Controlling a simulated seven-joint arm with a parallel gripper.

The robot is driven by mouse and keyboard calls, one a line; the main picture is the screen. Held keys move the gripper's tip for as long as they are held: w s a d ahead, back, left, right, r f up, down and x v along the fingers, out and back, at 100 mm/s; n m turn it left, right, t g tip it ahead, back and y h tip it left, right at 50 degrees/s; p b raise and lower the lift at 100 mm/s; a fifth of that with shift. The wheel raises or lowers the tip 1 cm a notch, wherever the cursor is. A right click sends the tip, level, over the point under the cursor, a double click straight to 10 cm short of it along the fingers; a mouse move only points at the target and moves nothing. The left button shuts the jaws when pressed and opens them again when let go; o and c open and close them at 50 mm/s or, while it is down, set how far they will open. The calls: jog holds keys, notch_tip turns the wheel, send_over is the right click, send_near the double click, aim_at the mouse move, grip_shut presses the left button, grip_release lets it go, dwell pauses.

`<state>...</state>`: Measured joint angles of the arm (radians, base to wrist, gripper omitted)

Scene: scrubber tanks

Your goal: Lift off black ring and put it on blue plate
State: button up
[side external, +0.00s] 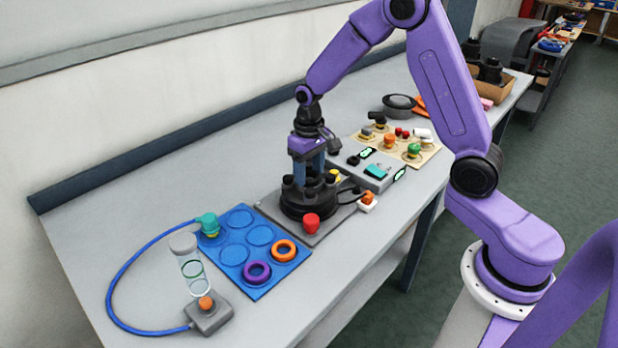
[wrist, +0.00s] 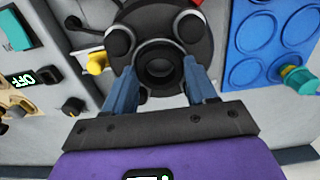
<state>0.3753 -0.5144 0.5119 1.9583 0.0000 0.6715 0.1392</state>
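The black ring (wrist: 158,67) sits at the centre of a black round fixture with several knobs, seen from above in the wrist view. My gripper (wrist: 160,72) has its two blue fingers apart, one on each side of the ring; I see no clear grip on it. In the side view my gripper (side external: 306,176) points down over the fixture (side external: 302,204), and its fingertips and the ring are hidden among the knobs. The blue plate (side external: 236,275) lies left of the fixture, with round recesses. It also shows at the upper right of the wrist view (wrist: 247,72).
On the plate are a purple ring (side external: 257,272), an orange ring (side external: 284,250) and a teal fitting (side external: 208,224). Several plate recesses are empty. A red knob (side external: 311,222) stands at the fixture's front.

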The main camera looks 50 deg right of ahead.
jog(key=shift+r, duration=1.15)
dwell(0.7)
jog(key=shift+r, duration=2.35)
jog(key=s+a+f, duration=0.1)
jog(key=s+a, duration=1.1)
send_over(260, 235)
jog(key=s, duration=0.1)
jog(key=f, duration=0.9)
jog(key=shift+d, duration=0.3)
jog(key=shift+w+a+f, duration=0.15)
jog(key=shift+w+f, duration=0.3)
jog(key=shift+f, duration=1.65)
